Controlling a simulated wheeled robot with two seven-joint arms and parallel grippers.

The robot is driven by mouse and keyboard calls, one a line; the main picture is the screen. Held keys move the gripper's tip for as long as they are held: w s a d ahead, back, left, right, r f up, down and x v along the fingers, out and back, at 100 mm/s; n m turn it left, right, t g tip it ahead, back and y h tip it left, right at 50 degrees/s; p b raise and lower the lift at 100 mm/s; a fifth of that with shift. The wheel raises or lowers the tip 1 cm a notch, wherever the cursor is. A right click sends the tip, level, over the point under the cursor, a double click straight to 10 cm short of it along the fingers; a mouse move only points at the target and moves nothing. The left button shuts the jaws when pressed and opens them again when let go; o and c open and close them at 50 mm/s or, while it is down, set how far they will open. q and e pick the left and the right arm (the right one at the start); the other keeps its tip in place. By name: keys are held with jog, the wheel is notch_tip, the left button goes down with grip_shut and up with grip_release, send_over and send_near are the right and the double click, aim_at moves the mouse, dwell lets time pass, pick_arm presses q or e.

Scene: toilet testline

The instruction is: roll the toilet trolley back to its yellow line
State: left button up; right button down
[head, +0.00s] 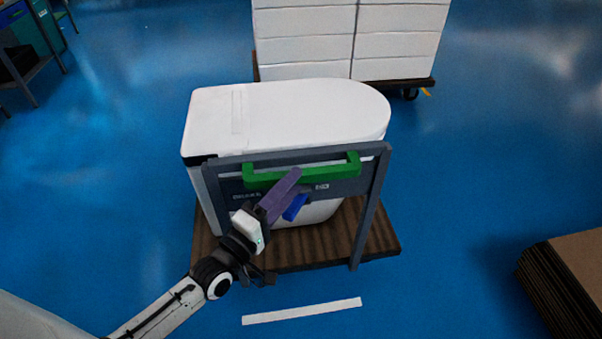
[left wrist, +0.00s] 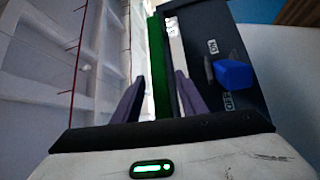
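The toilet trolley has a brown ribbed deck (head: 290,250), a dark grey upright frame (head: 375,200) and a green handle (head: 300,172). It carries a large white toilet (head: 290,110). My left gripper (head: 292,178) is at the handle's near side. In the left wrist view the purple fingers (left wrist: 160,82) stand apart, with the green handle (left wrist: 158,60) running between them. A narrow gap shows beside the right finger. A blue part (left wrist: 233,74) sits on the dark panel close to the right finger. My right gripper is out of view.
A white strip (head: 302,311) lies on the blue floor before the trolley. A second trolley with stacked white boxes (head: 350,40) stands behind. A small yellow-orange mark (head: 426,91) shows near its wheel. Brown cardboard (head: 570,280) is at lower right, shelving (head: 30,50) at upper left.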

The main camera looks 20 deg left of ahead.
pick_arm(q)
jog(key=x, duration=0.4)
grip_shut()
